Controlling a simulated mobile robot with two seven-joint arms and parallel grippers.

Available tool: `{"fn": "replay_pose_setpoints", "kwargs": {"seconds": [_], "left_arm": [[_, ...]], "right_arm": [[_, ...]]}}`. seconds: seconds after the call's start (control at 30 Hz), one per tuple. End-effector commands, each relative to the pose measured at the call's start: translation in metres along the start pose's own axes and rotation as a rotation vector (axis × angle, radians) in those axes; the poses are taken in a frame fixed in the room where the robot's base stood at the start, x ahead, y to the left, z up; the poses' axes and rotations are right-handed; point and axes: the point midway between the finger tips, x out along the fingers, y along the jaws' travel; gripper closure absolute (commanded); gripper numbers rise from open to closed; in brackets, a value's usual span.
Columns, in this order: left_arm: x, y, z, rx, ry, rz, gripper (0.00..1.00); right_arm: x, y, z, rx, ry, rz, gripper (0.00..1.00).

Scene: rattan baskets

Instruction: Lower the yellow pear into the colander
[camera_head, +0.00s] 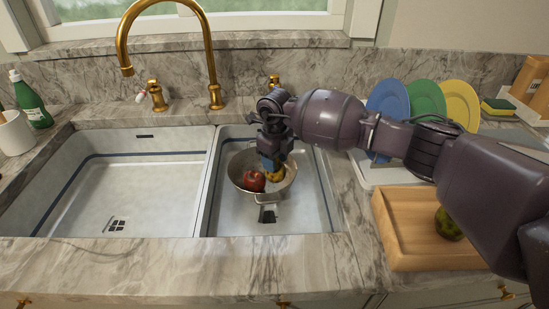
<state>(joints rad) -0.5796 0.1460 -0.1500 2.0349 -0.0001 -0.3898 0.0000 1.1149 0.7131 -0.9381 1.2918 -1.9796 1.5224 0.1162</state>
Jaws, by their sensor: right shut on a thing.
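A metal colander (245,192) sits in the right basin of the double sink. A red apple (254,181) lies inside it. My right gripper (271,163) reaches in from the right and points down over the colander. It is shut on the yellow pear (275,175), which shows just below the fingers, beside the apple and within the colander's rim. The gripper hides the pear's upper part, and I cannot tell whether the pear touches the colander's bottom. My left gripper is not in view.
The brass faucet (213,75) stands behind the sink, left of my right arm. A wooden tray (400,240) with a dark green fruit (449,224) lies at right under my arm. Plates (425,100) stand in a rack behind it. The left basin (110,185) is empty.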

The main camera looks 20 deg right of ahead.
Motion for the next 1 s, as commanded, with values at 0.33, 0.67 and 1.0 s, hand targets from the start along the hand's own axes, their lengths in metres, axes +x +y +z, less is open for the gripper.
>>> {"fn": "replay_pose_setpoints", "kwargs": {"seconds": [0.33,0.67,1.0], "left_arm": [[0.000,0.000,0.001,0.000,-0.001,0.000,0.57],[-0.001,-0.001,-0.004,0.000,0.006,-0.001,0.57],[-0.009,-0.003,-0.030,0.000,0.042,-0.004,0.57]], "right_arm": [[0.001,-0.001,-0.001,0.002,0.001,0.000,0.25],[-0.009,-0.001,0.000,0.001,-0.002,-0.001,0.25],[-0.061,0.000,0.001,0.000,-0.006,-0.003,0.25]]}}
